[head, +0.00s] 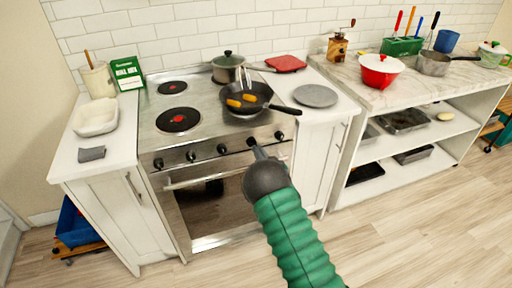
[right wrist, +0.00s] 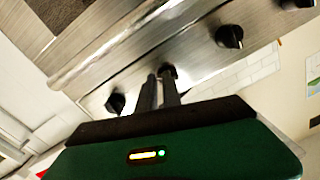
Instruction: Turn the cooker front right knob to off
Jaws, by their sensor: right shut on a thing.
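The steel cooker (head: 205,175) has a row of several black knobs along its front panel. My right gripper (head: 254,146) reaches the panel from below and is shut on the second knob from the right (head: 251,141). In the right wrist view, the fingers (right wrist: 160,88) close around that knob (right wrist: 168,71), which is partly hidden between them. The rightmost knob (head: 279,135) is free, just right of the gripper; it also shows in the wrist view (right wrist: 115,103). The knob on the other side (head: 222,149) is clear too. My left gripper is not in view.
A black pan (head: 262,107) with yellow food sits on the front right burner, its handle pointing right over the cooker's edge. A lidded pot (head: 227,69) stands behind it. The oven handle (head: 200,180) runs below the knobs. White cabinets (head: 101,208) flank the cooker.

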